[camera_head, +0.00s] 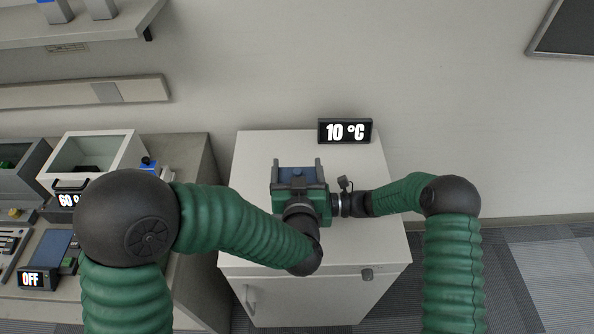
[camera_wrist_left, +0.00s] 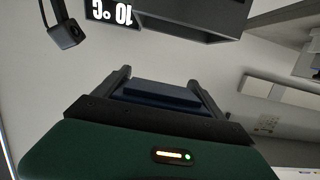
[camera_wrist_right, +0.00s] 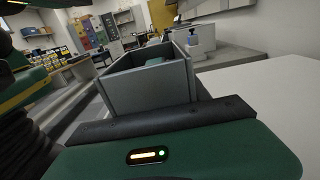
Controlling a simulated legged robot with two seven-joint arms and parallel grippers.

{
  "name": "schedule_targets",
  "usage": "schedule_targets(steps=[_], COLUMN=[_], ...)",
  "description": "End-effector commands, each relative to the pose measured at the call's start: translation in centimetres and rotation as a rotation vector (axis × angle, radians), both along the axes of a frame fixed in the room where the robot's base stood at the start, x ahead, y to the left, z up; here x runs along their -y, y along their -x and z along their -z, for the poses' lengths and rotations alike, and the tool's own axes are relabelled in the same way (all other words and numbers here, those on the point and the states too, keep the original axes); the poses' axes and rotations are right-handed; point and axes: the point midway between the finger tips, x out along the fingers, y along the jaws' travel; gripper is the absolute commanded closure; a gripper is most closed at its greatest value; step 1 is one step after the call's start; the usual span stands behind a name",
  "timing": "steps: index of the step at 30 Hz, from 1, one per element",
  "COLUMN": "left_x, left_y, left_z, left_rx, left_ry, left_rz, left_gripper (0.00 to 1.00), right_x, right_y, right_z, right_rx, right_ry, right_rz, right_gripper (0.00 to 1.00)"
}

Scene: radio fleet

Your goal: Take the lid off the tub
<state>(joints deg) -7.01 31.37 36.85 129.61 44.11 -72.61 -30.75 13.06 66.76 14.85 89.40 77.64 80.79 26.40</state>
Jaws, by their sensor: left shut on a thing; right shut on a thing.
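My left gripper (camera_head: 298,172) is above the white cabinet, its fingers shut on a dark blue thing (camera_head: 297,176), which seems to be the lid. It also shows between those fingers in the left wrist view (camera_wrist_left: 165,95). My right gripper reaches in from the right, right beside the left one; its fingers are hidden in the head view. In the right wrist view a grey open-topped box (camera_wrist_right: 150,88), seemingly the tub, stands directly in front of its palm, and the gripper is shut on it. In the head view the left gripper hides most of the tub.
The white cabinet top (camera_head: 255,150) is otherwise mostly clear. A black display reading 10 °C (camera_head: 345,131) stands at its back edge, against the wall. A bench with a white open box (camera_head: 90,150) and other devices stands to the left.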

Motion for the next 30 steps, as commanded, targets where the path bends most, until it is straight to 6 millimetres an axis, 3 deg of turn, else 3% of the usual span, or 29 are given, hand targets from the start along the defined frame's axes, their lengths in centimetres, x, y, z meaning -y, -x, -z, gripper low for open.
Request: schedule_targets(steps=[1, 2, 7, 15, 19, 30], left_x=[0.0, 0.0, 0.0, 0.0, 0.0, 0.0], left_y=[0.0, 0.0, 0.0, 0.1, 0.0, 0.1], left_z=[0.0, 0.0, 0.0, 0.0, 0.2, 1.2], left_rx=[0.000, 0.001, 0.001, 0.001, 0.001, 0.001], left_ry=[0.000, 0.000, 0.000, 0.000, 0.000, 0.000], left_rz=[0.000, 0.000, 0.000, 0.000, 0.000, 0.000], left_gripper=[0.68, 0.68, 0.68, 0.68, 0.68, 0.68], right_x=[0.1, 0.1, 0.1, 0.1, 1.1, 10.0], right_y=[0.0, 0.0, 0.0, 0.0, -0.1, -0.2], right_z=[0.2, 0.2, 0.1, 0.0, 0.1, 0.3], right_rx=[-0.001, -0.001, 0.000, 0.001, 0.001, 0.002], right_ry=[0.004, 0.004, 0.002, 0.001, 0.000, 0.000], right_rz=[0.002, 0.002, 0.002, 0.001, 0.004, 0.005], right_gripper=[1.00, 0.42, 0.20, 0.20, 0.20, 0.20])
